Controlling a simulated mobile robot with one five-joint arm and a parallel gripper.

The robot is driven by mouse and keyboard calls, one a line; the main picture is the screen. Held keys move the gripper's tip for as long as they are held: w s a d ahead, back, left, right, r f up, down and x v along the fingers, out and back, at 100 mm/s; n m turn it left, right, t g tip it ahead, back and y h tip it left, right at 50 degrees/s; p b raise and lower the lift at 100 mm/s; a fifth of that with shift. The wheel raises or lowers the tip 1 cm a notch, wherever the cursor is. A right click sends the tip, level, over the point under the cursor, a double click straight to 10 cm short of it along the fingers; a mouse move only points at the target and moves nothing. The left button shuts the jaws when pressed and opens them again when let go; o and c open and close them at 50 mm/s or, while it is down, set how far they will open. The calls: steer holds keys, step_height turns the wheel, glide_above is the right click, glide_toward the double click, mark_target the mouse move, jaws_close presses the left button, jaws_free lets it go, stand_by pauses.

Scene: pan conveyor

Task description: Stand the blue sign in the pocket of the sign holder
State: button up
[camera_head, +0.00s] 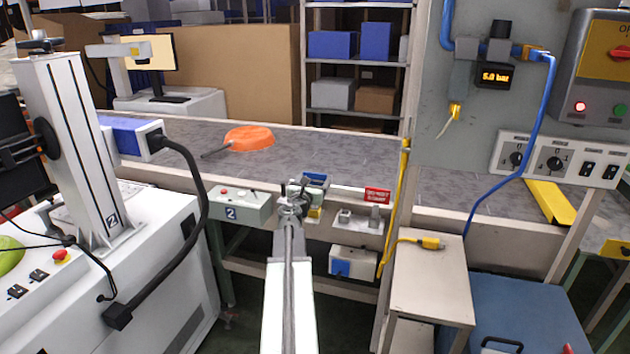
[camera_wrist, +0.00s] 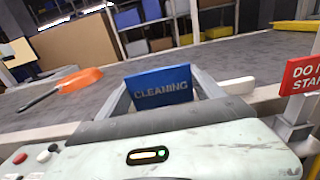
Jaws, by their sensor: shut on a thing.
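The blue sign (camera_wrist: 160,88) reads CLEANING and faces me upright, slightly tilted, in the wrist view. My gripper (camera_wrist: 161,86) has a finger at each side of it and is shut on it. In the head view, the blue sign (camera_head: 316,179) is at the end of my arm, with my gripper (camera_head: 300,190) at the conveyor's near edge. To the right, a pale ledge (camera_head: 352,232) carries a small light block (camera_head: 345,215) and a grey stand (camera_head: 376,216) below a red sign (camera_head: 377,195). I cannot tell which is the sign holder; no pocket opening is clear.
The grey conveyor (camera_head: 340,160) runs behind, with an orange pan (camera_head: 250,138) at left. A small cabinet (camera_head: 432,270) stands front right.

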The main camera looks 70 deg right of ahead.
steer(key=shift+f+b, duration=1.1)
steer(key=shift+f, duration=0.15)
steer(key=o, duration=1.5)
steer(key=shift+a, duration=0.15)
steer(key=a, duration=0.7)
steer(key=shift+s+a, duration=0.25)
steer(key=shift+s, duration=0.05)
